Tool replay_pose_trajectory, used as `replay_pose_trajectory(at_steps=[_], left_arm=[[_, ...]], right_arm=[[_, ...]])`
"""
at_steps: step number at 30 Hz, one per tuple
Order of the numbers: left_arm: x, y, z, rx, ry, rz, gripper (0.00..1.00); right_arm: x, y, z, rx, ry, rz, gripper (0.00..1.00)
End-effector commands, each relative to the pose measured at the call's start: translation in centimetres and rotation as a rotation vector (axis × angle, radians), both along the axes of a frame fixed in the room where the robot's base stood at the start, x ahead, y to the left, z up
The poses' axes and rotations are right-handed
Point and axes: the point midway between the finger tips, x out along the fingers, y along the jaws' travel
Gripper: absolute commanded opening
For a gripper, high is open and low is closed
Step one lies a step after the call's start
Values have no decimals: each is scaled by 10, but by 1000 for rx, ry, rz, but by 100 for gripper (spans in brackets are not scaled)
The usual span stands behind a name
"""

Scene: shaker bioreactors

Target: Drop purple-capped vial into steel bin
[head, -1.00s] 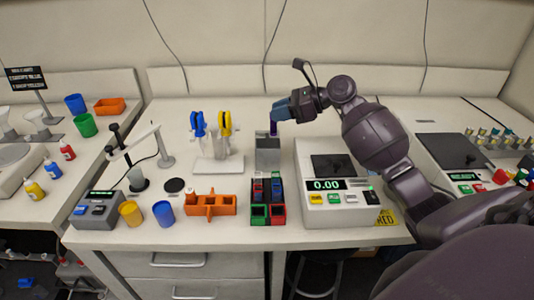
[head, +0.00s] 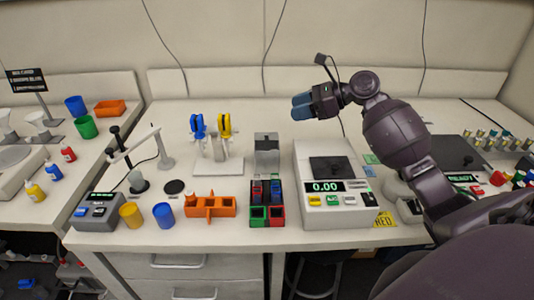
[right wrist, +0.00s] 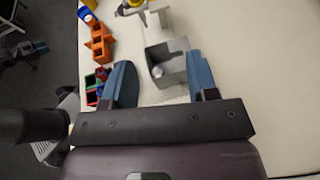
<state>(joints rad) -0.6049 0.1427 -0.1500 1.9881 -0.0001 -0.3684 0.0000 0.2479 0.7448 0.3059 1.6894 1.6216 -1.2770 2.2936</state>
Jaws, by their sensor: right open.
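The steel bin (head: 267,158) is a small open grey box standing on the bench behind the red and green racks. In the right wrist view the bin (right wrist: 178,62) shows between my fingers, with a small pale round thing (right wrist: 157,71) inside it. I cannot tell for certain that this is the vial; no purple cap is visible now. My right gripper (head: 303,107) has blue fingers, is open and empty, and is above and to the right of the bin, apart from it. My left gripper is not in view.
A balance (head: 332,190) reading 0.00 stands right of the bin. A white stand with blue and yellow pipettes (head: 224,126) is to its left. An orange rack (head: 208,206) and the red and green racks (head: 267,214) are in front. The bench behind the bin is clear.

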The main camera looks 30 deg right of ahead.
Motion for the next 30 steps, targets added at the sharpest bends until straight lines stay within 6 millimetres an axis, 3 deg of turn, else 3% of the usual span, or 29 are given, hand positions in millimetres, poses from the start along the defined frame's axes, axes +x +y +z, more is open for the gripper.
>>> replay_pose_trajectory(at_steps=[10, 30], left_arm=[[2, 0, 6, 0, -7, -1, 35], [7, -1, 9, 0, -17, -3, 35]], right_arm=[[-27, -33, 18, -1, 0, -1, 53], [-30, -36, 19, -1, 1, 0, 53]])
